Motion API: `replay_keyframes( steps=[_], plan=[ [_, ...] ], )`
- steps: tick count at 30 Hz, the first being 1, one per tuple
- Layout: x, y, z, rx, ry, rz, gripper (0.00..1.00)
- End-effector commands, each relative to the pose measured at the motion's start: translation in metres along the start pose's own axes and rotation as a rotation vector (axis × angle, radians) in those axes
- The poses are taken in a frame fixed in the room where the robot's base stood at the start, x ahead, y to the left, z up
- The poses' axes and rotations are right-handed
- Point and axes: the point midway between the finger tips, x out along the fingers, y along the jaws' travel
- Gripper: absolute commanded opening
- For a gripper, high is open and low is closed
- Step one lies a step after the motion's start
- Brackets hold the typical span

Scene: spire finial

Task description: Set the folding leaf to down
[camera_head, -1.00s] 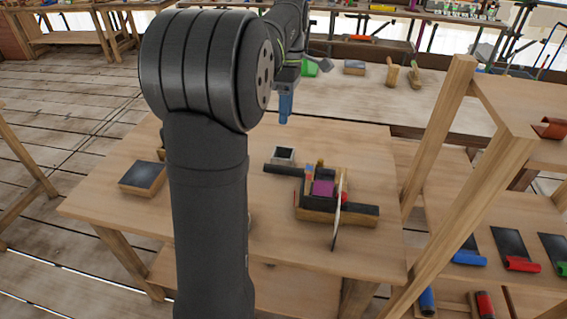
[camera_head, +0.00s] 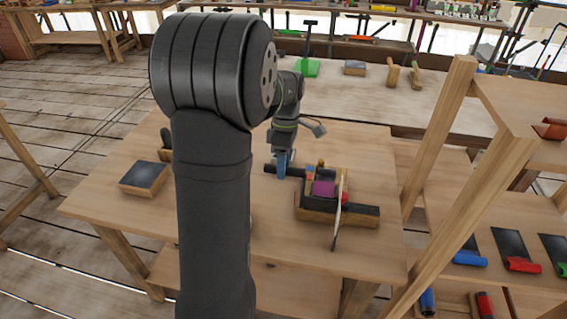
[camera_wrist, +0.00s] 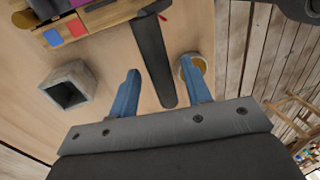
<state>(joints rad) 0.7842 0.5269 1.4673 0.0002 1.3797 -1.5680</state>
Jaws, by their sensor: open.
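No part stands out clearly as the folding leaf. A long dark bar (camera_head: 270,168) lies beside a wooden block assembly (camera_head: 312,211) on the workbench (camera_head: 270,230). In the wrist view the dark bar (camera_wrist: 152,55) runs between my two blue fingers. My gripper (camera_head: 282,170) points down over the bar's left part in the head view. The wrist view shows my gripper (camera_wrist: 160,66) open and empty, with one finger on each side of the bar; I cannot tell whether they touch it.
A hollow grey box (camera_wrist: 67,86) stands left of the fingers. A thin pale upright piece (camera_head: 338,213) stands at the assembly's front. A dark-topped block (camera_head: 144,178) lies left; a wooden post (camera_head: 440,150) rises right.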

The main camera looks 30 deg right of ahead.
Motion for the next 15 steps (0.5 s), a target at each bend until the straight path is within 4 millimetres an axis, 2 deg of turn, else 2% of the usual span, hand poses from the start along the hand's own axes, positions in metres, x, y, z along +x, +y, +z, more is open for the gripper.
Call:
replay_keyframes(
  steps=[5, 11, 12, 15],
  plan=[
    [-0.0002, 0.0000, 0.0000, 0.000, 0.000, 0.000, 0.43],
    [-0.0004, 0.0000, 0.0000, 0.000, 0.000, 0.000, 0.03],
    [-0.0005, 0.0000, 0.0000, 0.000, 0.000, 0.000, 0.00],
    [-0.0006, 0.0000, 0.0000, 0.000, 0.000, 0.000, 0.00]
  ],
)
